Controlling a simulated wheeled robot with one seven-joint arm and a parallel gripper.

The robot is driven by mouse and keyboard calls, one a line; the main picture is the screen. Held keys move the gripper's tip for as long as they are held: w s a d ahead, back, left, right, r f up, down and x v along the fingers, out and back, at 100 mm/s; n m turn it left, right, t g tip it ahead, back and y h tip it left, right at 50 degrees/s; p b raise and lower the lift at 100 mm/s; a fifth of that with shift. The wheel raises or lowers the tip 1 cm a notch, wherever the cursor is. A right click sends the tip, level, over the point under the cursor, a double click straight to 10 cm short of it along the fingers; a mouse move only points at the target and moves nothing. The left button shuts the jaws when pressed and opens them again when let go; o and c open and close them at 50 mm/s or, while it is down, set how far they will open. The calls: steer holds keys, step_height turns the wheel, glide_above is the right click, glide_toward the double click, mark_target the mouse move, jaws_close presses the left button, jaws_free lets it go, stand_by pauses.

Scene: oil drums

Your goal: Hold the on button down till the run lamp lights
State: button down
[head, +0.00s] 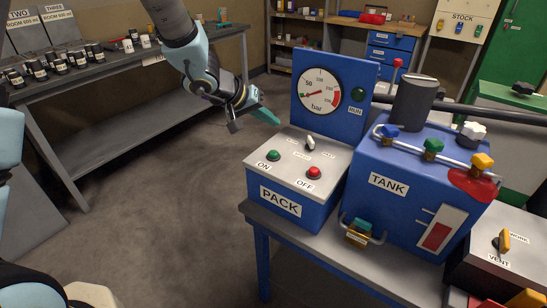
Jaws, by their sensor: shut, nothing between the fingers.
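The green on button (273,155) is on the light top of the blue PACK box (280,204), with the ON label just below it. The red off button (314,172) is to its right. The run lamp (358,94) is on the blue gauge panel (333,65) behind the box, above the RUN label. It looks dark green, not lit. My gripper (270,118) is shut and empty. Its teal fingertips are above and behind the on button in the picture, apart from it and to the left of the gauge panel.
A small black-and-white switch (310,144) stands on the PACK box behind the buttons. The blue TANK (390,205) with coloured valve handles is close on the right. A grey bench (150,75) with several dark cans is at the left. The floor between is clear.

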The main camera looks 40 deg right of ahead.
steer(key=b, duration=0.5)
glide_above(271, 155)
step_height(271, 155, down, 5)
steer(key=shift+f, duration=0.1)
steer(key=shift+f+b, duration=0.6)
steer(key=shift+f, duration=0.2)
steer(key=shift+f, duration=0.15)
stand_by(0.9)
steer(key=shift+f, duration=0.25)
steer(key=shift+f, duration=0.55)
stand_by(1.4)
steer(key=shift+r, duration=0.15)
steer(key=shift+r+p, duration=0.85)
steer(key=shift+p, duration=0.45)
steer(key=shift+r, duration=0.1)
step_height(271, 155, up, 5)
steer(key=p, duration=0.6)
